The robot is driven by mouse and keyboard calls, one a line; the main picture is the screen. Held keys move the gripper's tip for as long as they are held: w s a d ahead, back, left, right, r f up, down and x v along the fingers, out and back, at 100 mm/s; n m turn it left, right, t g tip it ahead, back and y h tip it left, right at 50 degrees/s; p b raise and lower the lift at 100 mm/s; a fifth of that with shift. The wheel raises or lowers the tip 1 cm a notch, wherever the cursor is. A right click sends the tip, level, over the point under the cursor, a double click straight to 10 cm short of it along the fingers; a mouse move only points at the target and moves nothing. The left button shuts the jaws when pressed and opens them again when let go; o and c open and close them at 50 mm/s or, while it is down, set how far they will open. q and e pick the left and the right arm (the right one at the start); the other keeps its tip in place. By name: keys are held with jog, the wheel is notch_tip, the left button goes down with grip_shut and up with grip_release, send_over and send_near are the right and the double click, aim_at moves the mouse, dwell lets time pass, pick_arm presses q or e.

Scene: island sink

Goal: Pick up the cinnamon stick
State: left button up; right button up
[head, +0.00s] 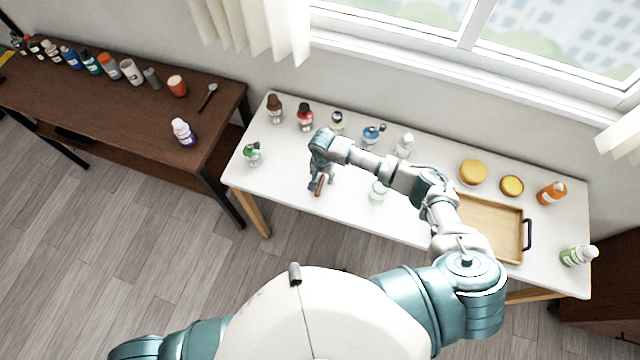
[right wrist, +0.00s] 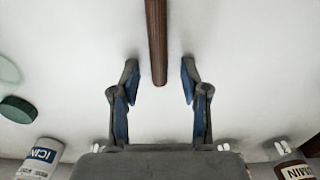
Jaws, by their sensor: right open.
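The cinnamon stick (right wrist: 156,40) is a thin brown rod. In the right wrist view it runs down from the top edge, and its near end lies between the fingertips of my right gripper (right wrist: 160,85). The gripper is open, with a gap on each side of the stick and no finger touching it. In the head view the stick (head: 320,184) shows small on the white table, just below my right gripper (head: 318,178). Part of it may be hidden by the gripper. My left gripper is not in view.
Small bottles, among them a red one (head: 305,117) and a green-capped one (head: 252,154), stand around my right gripper. A clear jar (head: 377,191) stands right of it. A wooden tray (head: 512,240) lies at the right. A dark wooden table (head: 90,110) stands at the left.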

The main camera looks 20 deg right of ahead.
jog(key=shift+a, duration=0.1)
jog(key=c, duration=0.6)
jog(key=shift+c, duration=1.2)
grip_shut()
jog(key=shift+d+r, duration=0.1)
jog(key=shift+d, duration=0.1)
